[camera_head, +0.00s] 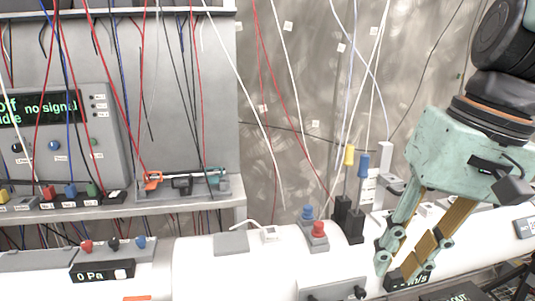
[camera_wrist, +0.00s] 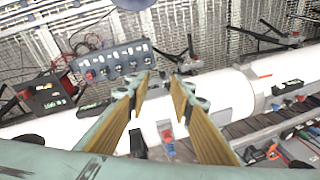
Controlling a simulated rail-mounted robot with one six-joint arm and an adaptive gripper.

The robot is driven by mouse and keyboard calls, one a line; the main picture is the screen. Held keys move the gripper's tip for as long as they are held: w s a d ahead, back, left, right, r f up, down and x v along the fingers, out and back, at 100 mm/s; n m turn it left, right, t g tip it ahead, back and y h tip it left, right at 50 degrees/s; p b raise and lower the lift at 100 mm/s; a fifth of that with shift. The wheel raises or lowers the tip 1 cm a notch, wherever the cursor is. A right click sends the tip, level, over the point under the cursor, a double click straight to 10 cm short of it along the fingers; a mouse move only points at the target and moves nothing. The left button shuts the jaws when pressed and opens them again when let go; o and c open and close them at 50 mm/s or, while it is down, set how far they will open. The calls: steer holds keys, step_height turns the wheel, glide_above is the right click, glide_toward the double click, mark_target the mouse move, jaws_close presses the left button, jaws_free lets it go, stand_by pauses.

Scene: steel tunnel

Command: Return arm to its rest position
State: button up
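My gripper (camera_head: 400,268) is teal with tan finger pads and hangs at the right of the head view, fingers pointing down over the white pipe. In the wrist view my gripper (camera_wrist: 160,82) shows a gap between its two fingertips, with nothing held between them. In the head view the fingertips are in front of a small black display (camera_head: 408,280) on the pipe and partly hide it. I cannot tell whether they touch it.
A white pipe (camera_head: 220,270) runs across the front, with blue and red knobs (camera_head: 318,230) on it. A grey control panel (camera_head: 60,130) and a shelf (camera_head: 190,193) stand at left. Loose cables hang from above. A dark box with knobs (camera_wrist: 115,62) shows in the wrist view.

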steer(key=s+f+n+t+h+b, duration=0.1)
steer(key=s+f+t+h+b, duration=0.1)
steer(key=s, duration=0.8)
steer(key=shift+f+n, duration=0.3)
steer(key=shift+f, duration=0.3)
stand_by(1.0)
steer(key=shift+d, duration=0.55)
